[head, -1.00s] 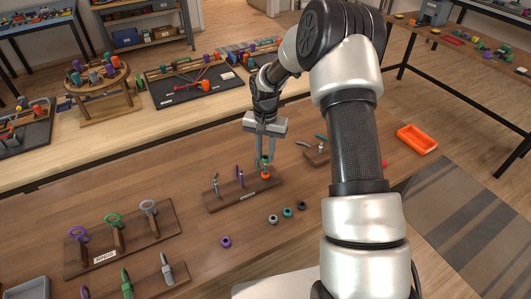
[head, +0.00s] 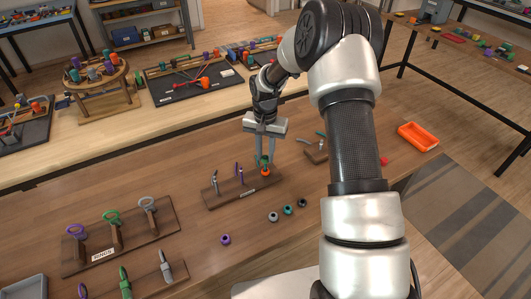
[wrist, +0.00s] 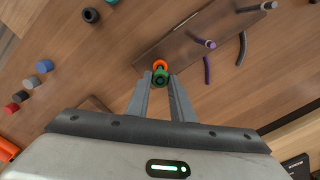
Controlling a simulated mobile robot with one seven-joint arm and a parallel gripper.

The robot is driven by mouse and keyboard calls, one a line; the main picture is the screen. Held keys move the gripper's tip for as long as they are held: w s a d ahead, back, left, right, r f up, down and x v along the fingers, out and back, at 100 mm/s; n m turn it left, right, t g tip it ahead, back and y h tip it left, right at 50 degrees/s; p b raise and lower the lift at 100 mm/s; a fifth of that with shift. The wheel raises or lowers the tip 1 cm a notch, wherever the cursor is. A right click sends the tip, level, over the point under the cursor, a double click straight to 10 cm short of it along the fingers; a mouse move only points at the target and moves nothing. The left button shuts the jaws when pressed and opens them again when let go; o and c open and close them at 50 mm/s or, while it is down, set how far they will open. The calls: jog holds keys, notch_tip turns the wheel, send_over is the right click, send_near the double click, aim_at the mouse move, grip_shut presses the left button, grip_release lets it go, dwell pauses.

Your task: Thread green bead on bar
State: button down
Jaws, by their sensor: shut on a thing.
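My gripper (head: 265,160) points down over the right end of a dark wooden stand (head: 222,197) and is shut on the green bead (wrist: 160,78). The green bead sits between the two fingertips in the wrist view, with a dark round centre. An orange piece (head: 265,173) is just below the bead at that end of the stand; it also shows in the wrist view (wrist: 159,64). I cannot tell whether the bar passes through the bead. A purple bar (head: 239,174) and a grey bar (head: 214,182) stand farther left on the same stand.
Loose purple (head: 225,239), grey (head: 273,217), teal (head: 288,210) and dark (head: 302,203) beads lie in front. A rack with several looped tools (head: 115,235) stands at lower left. An orange tray (head: 417,137) is at right.

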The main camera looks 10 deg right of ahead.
jog(key=shift+f, duration=0.25)
dwell(0.3)
jog(key=c, duration=1.2)
grip_release()
jog(key=shift+o, duration=0.2)
jog(key=shift+r+p, duration=1.35)
jog(key=shift+r, duration=1.65)
